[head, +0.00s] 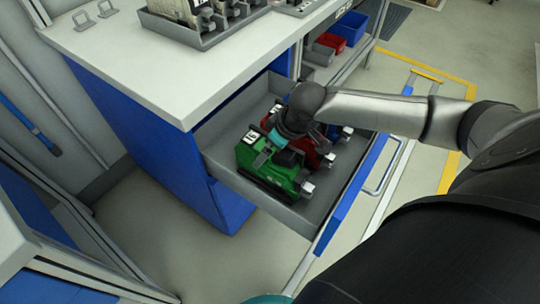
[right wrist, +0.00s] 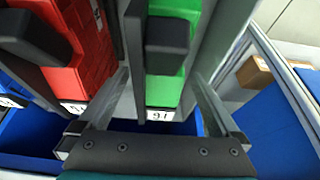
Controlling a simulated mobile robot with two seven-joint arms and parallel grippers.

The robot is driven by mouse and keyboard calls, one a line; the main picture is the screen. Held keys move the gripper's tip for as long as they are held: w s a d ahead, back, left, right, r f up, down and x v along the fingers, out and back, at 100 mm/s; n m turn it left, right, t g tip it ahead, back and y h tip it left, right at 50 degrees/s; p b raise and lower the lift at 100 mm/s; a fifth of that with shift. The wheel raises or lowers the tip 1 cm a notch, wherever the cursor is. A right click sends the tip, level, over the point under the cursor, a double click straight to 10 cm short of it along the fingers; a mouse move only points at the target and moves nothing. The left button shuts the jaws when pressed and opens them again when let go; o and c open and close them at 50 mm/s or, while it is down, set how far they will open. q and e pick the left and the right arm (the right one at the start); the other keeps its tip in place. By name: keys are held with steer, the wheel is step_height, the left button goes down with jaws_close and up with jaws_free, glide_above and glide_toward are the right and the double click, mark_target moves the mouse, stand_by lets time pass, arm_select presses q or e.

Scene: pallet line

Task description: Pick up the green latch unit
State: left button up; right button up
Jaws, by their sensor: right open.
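The green latch unit (head: 265,166) sits in the open grey drawer, at the end nearest the picture's bottom left, with a white number label on top. In the right wrist view the green latch unit (right wrist: 165,92) lies between the two spread fingers of my right gripper (right wrist: 182,50). In the head view my right gripper (head: 273,144) is over the green unit, partly hidden by its own wrist. It is open, and I cannot tell whether a finger touches the unit. My left gripper is not in view.
A red unit (head: 318,158) stands close beside the green one, with a blue unit (head: 345,131) beyond it. The drawer's front (head: 345,212) is blue with a handle. A white worktop (head: 150,62) overhangs the drawer's left side and carries a grey tray (head: 208,38).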

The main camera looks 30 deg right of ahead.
steer(key=shift+c, duration=0.2)
jaws_close()
stand_by(0.5)
